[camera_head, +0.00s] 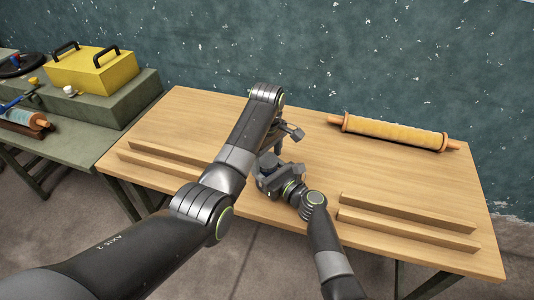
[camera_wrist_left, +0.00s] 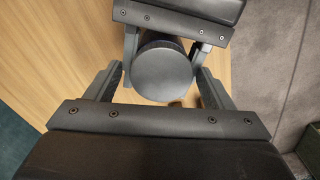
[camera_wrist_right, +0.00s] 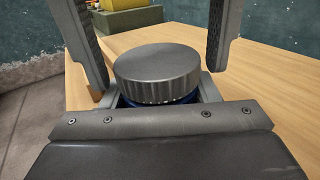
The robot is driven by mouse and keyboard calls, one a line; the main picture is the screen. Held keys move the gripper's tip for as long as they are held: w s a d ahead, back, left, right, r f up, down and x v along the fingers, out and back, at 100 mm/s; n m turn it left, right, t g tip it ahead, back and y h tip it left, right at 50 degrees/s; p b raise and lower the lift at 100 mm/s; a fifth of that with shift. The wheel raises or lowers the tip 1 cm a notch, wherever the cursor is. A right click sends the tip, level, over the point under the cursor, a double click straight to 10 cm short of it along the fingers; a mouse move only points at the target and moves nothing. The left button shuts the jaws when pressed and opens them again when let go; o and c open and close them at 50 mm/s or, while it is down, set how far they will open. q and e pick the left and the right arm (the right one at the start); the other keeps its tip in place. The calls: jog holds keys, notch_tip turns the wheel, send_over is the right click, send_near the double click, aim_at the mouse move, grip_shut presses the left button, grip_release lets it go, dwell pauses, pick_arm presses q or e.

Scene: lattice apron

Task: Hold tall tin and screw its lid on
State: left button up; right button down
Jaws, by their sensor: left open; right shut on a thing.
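The tall tin (camera_wrist_right: 165,101) shows only as a narrow blue band below its lid in the right wrist view. The ribbed dark grey lid (camera_wrist_right: 157,72) sits on top of the tin; I cannot tell how tightly. From above, the lid (camera_wrist_left: 163,74) is a round grey disc. My right gripper (camera_head: 268,178) is shut on the tin below the lid. My left gripper (camera_wrist_left: 160,75) is open, with one finger on each side of the lid and gaps showing. In the head view the left gripper (camera_head: 284,134) is above the right one, and the tin is mostly hidden.
The wooden table (camera_head: 190,115) carries a rolling pin (camera_head: 395,132) at the back right and wooden rails (camera_head: 400,220) along the front. A green bench at left holds a yellow box (camera_head: 93,72). The table's middle is clear around my arms.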

pick_arm(q)
jog(key=shift+c, duration=0.3)
jog(key=c, duration=0.9)
jog(key=m, duration=0.6)
jog(key=shift+m, duration=0.3)
jog(key=m, duration=0.6)
jog(key=shift+m, duration=0.3)
jog(key=o, duration=0.9)
jog(key=shift+o, duration=0.8)
jog(key=shift+d, duration=0.1)
jog(key=shift+s, duration=0.1)
